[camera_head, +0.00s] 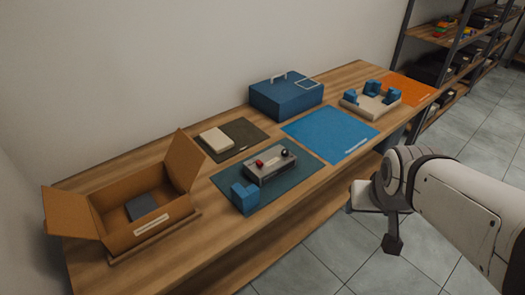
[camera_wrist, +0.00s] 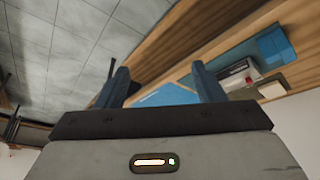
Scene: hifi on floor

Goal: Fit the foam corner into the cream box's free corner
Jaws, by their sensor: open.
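The cream box (camera_head: 368,110) is a shallow open tray on the far right of the bench in the head view. Blue foam pieces stand at three of its corners; its front corner looks bare. A loose blue foam corner (camera_head: 243,196) sits on a dark teal mat (camera_head: 294,182) at the bench's front, beside a grey device (camera_head: 270,167). My gripper (camera_wrist: 160,75) is open and empty, its two fingers apart in the wrist view. In the head view it hangs in front of the bench, apart from both the foam corner and the cream box.
An open cardboard box (camera_head: 115,204) with a dark block stands at left. A cream slab (camera_head: 216,139) lies on a dark mat. A blue case (camera_head: 286,98) stands at the back. The blue mat (camera_head: 330,135) is bare, and an orange mat (camera_head: 410,89) lies at the far end.

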